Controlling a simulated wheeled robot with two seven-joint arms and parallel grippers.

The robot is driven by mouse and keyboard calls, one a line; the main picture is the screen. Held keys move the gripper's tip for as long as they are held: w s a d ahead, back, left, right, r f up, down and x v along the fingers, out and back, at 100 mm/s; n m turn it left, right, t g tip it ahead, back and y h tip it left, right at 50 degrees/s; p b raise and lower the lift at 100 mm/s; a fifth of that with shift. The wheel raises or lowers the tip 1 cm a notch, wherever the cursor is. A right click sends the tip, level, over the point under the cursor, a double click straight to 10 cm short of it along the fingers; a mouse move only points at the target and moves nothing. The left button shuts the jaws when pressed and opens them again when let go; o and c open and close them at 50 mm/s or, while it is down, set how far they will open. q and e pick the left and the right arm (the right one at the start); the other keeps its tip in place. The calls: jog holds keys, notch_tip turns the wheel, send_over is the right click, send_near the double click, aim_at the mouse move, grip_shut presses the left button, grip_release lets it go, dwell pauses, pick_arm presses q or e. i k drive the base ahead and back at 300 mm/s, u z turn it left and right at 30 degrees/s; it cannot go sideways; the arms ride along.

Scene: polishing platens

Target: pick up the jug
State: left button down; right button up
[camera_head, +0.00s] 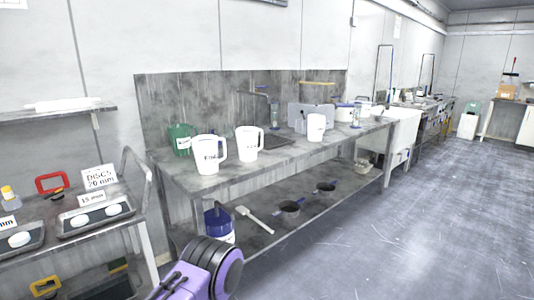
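Several jugs stand upright on a long grey metal bench. A white jug with dark lettering and a handle on its right (207,157) is near the bench's left end. A second white jug (247,145) stands just to its right, and a third white jug or cup (316,128) is farther along. A green jug (178,134) is behind the first one, partly hidden. The frame does not show which is the task's jug. A purple and black part of my arm shows at the bottom, well short of the jugs. Neither gripper shows.
The metal bench (222,182) has a sink and a lower shelf with pans (291,208) and a blue-and-white container (219,224). A cart with trays (97,216) and a disc sign (100,178) stands left. The floor at right (400,240) is clear.

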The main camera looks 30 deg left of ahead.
aim_at(205, 147)
jog(key=i, duration=2.7)
jog(key=u, duration=3.15)
